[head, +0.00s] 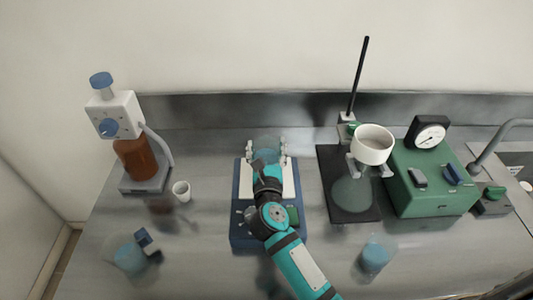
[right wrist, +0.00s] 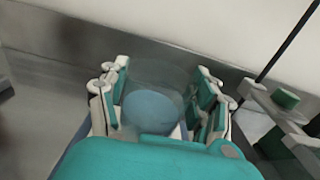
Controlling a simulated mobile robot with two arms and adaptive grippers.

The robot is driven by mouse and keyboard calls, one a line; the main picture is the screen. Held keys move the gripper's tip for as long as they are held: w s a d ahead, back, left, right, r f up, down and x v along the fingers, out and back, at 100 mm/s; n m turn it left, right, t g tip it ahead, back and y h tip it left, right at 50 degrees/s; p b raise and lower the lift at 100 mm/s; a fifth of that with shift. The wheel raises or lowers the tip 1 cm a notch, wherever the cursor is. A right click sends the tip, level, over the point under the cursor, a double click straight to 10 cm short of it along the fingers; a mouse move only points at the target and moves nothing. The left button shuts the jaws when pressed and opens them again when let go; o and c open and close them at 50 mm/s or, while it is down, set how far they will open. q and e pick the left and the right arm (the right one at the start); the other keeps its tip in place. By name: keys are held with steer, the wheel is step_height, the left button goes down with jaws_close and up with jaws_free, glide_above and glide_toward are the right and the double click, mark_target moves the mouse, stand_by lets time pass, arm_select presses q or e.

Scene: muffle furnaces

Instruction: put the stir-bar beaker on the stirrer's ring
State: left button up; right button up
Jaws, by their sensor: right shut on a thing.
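My right gripper (head: 266,150) reaches over the blue stirrer (head: 240,231) with its pale top plate (head: 240,178). It is shut on a clear glass beaker (head: 267,142) with blue liquid, at the back end of the plate. In the right wrist view the beaker (right wrist: 152,108) stands between the two fingers (right wrist: 158,100) and looks upright. I cannot make out a stir bar in it. The ring is hidden behind my gripper and arm, and I cannot tell whether the beaker touches the plate. My left gripper is not in view.
Other beakers with blue liquid stand at the front left (head: 129,259) and front right (head: 375,256). A retort stand (head: 357,80) with a white bowl (head: 372,146) and a green box (head: 430,195) are right.

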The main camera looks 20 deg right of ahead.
mark_target(266, 149)
steer(key=f, duration=0.3)
steer(key=shift+w+d+f, duration=0.15)
steer(key=shift+w+f, duration=0.15)
steer(key=shift+w, duration=0.05)
steer(key=shift+b, duration=0.3)
steer(key=shift+f, duration=0.15)
steer(key=o, duration=1.5)
steer(key=shift+s, duration=0.1)
